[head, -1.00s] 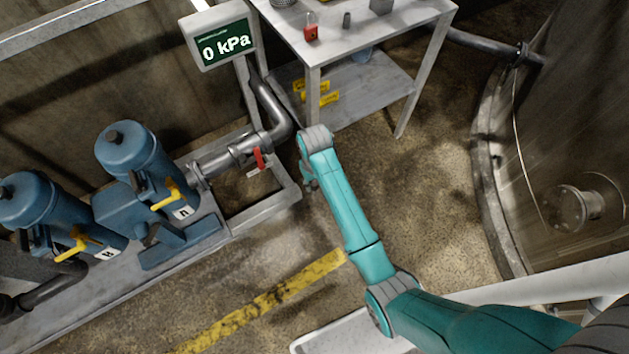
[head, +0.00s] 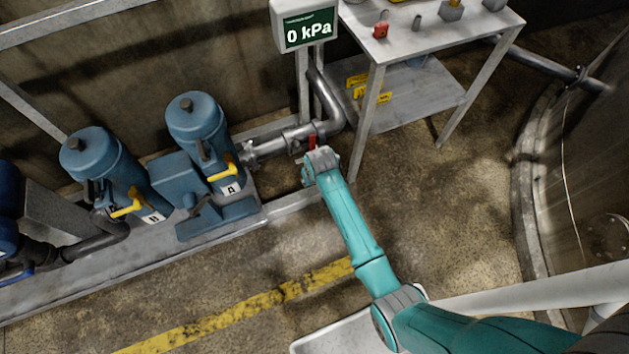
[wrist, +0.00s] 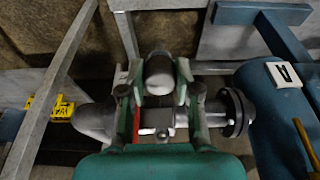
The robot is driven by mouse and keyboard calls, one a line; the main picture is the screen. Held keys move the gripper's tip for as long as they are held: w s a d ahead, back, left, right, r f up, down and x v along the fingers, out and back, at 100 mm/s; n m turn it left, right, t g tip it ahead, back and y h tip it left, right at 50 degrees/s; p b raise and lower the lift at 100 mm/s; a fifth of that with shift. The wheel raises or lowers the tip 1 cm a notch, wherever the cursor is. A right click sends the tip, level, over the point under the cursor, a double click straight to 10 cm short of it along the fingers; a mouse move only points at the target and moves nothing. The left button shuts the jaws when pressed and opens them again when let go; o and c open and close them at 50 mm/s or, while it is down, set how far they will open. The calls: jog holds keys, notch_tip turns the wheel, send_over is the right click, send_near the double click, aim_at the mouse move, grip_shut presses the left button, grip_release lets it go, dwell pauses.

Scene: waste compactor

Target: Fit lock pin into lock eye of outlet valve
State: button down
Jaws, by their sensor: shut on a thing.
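My gripper (wrist: 159,76) is shut on a grey, round-ended piece, seemingly the lock pin (wrist: 160,71), which shows between the two fingers in the wrist view. The outlet valve (head: 298,138) sits on the grey pipe, with its red handle (head: 312,143) partly behind my wrist in the head view. In the wrist view the valve's pipe runs across behind the fingers, and the red handle (wrist: 136,124) shows beside the left finger. The pin appears over the valve; I cannot tell whether they touch. The lock eye cannot be made out.
Blue pumps (head: 196,125) with yellow handles stand left of the valve. The pressure display (head: 306,28) reads 0 kPa. A metal table (head: 430,35) with small items, including a red padlock (head: 381,30), stands behind to the right. Floor is clear in front.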

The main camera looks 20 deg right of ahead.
jog(key=shift+w+f+t, duration=0.55)
jog(key=shift+f+t, duration=0.2)
jog(key=shift+t, duration=0.25)
jog(key=shift+w+f+t, duration=0.2)
jog(key=shift+t, duration=0.35)
jog(key=shift+w+f+t, duration=0.15)
jog(key=shift+t, duration=0.4)
jog(key=t, duration=0.2)
jog(key=shift+w+t, duration=0.15)
jog(key=shift+t, duration=0.25)
jog(key=shift+d+r+t, duration=0.1)
jog(key=shift+t, duration=0.9)
jog(key=shift+s+r+t, duration=0.35)
jog(key=shift+s+t, duration=0.2)
jog(key=shift+t, duration=0.35)
jog(key=s+r+t, duration=0.3)
jog(key=s, duration=0.2)
jog(key=shift+s+r+t, duration=0.15)
jog(key=shift+r+t, duration=0.1)
jog(key=shift+t, duration=0.15)
jog(key=shift+w, duration=2.85)
